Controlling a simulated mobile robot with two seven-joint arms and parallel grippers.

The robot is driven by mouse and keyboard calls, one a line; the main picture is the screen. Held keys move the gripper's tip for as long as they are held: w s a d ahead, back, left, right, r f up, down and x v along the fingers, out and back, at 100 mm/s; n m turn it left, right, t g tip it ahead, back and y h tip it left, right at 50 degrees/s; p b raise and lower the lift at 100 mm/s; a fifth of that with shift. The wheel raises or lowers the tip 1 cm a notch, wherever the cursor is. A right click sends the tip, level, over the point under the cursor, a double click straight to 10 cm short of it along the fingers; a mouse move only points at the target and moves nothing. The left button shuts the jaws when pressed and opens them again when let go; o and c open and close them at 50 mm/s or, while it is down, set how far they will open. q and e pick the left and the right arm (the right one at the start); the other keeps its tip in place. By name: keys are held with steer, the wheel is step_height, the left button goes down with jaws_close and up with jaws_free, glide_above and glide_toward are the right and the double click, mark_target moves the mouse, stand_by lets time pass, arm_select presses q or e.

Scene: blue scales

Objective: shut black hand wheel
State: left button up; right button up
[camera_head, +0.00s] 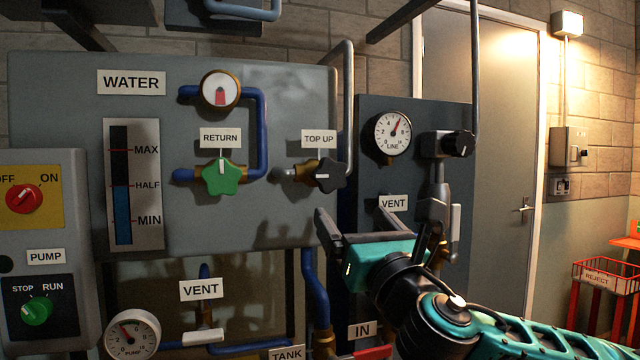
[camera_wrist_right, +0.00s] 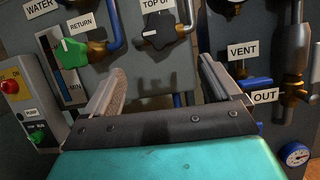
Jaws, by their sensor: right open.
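The black hand wheel (camera_head: 327,174) is on the brass valve under the TOP UP label (camera_head: 319,139), on the grey water panel. It has a pale mark on its face, and it also shows at the top of the right wrist view (camera_wrist_right: 158,34). My right gripper (camera_head: 352,216) is open and empty, below and slightly right of the wheel, apart from it. In the wrist view its two fingers (camera_wrist_right: 163,72) stand wide apart, with the wheel above and beyond them. My left gripper is not in view.
A green hand wheel (camera_head: 221,176) under RETURN is left of the black one. A grey pipe (camera_head: 348,100) rises beside the black wheel. A LINE gauge (camera_head: 393,133) and black knob (camera_head: 459,144) are to the right. A VENT valve lever (camera_head: 203,336) is below.

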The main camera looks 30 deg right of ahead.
mark_target(332, 180)
steer(key=x, duration=0.4)
steer(key=p+x, duration=0.1)
steer(key=x, duration=0.3)
steer(key=r+p+x, duration=0.1)
steer(key=x, duration=0.3)
steer(key=shift+w+d+r, duration=0.15)
steer(key=shift+d, duration=0.1)
steer(key=shift+c, duration=0.2)
steer(key=c, duration=0.9)
